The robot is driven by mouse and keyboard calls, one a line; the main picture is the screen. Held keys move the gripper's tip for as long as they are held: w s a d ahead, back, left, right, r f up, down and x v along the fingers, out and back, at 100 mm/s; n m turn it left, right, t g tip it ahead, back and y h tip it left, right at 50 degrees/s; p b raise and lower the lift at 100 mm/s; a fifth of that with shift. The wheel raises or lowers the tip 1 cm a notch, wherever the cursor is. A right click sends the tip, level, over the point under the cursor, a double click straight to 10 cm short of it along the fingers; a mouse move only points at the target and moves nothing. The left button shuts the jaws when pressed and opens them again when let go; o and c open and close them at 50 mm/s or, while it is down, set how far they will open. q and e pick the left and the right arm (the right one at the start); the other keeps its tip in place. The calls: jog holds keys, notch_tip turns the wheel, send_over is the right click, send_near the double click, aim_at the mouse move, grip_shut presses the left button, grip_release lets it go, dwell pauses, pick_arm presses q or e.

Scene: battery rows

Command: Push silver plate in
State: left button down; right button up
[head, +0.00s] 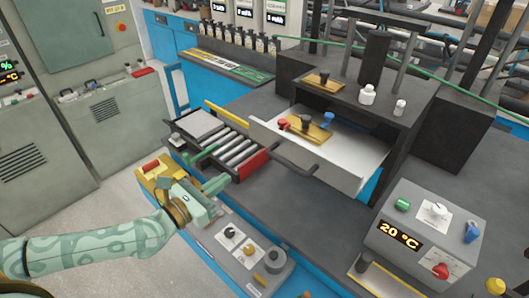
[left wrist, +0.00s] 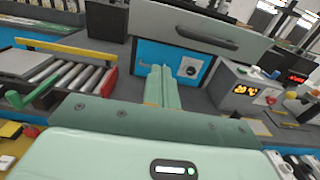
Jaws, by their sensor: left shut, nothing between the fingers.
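A flat silver-grey plate (head: 200,124) lies at the left end of a short roller tray (head: 222,158); the plate also shows at the left edge in the left wrist view (left wrist: 22,62). A pale drawer (head: 300,155) with a dark handle (head: 295,162) stands pulled out of a dark housing; its front shows in the left wrist view (left wrist: 200,30). My left gripper (head: 224,182) is shut and empty, in front of the roller tray and apart from the drawer. Its fingers (left wrist: 160,85) point forward, together, below the drawer front. My right gripper is not in view.
A red block (head: 253,163) and a green lever (head: 200,158) sit at the tray. A control box (head: 233,235) with knobs is in front. A heater-like box (head: 425,235) reading 20 °C stands right. Dark bench top between them is mostly clear.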

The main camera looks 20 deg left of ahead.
pick_arm(q)
jog(key=p+x, duration=0.1)
jog(key=x, duration=1.3)
jog(key=shift+p, duration=0.3)
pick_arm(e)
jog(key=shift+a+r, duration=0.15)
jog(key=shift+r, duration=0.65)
pick_arm(q)
jog(key=shift+s, duration=0.1)
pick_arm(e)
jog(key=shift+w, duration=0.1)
